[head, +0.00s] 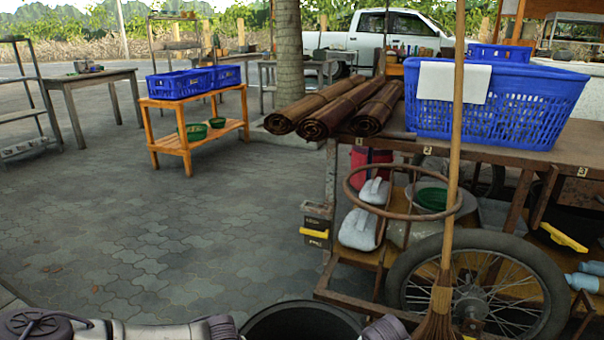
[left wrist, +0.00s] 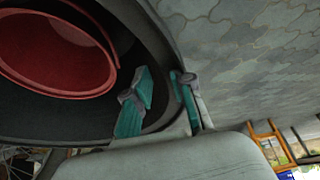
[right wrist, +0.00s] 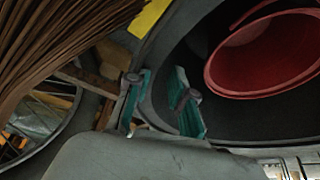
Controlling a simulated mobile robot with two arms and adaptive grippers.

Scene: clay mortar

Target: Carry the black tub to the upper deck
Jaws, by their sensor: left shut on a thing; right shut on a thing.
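The black tub (head: 303,312) is at the bottom middle of the head view, with only its upper rim and part of its inside showing. A red bowl-like thing lies inside it, seen in the left wrist view (left wrist: 98,75) and the right wrist view (right wrist: 262,55). My left gripper (left wrist: 160,95) is shut on the tub's rim, one finger inside and one outside. My right gripper (right wrist: 158,100) is shut on the opposite side of the rim in the same way. The wooden cart's upper deck (head: 540,152) stands at the right, bearing rolled brown mats (head: 325,108) and a blue basket (head: 490,105).
A broom (head: 450,200) stands upright in front of the cart, close to my right arm, before a spoked wheel (head: 480,285). The cart's lower shelf holds white bags, a green bowl and bottles. An orange table (head: 185,100) with blue crates stands farther left. Paving at left is clear.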

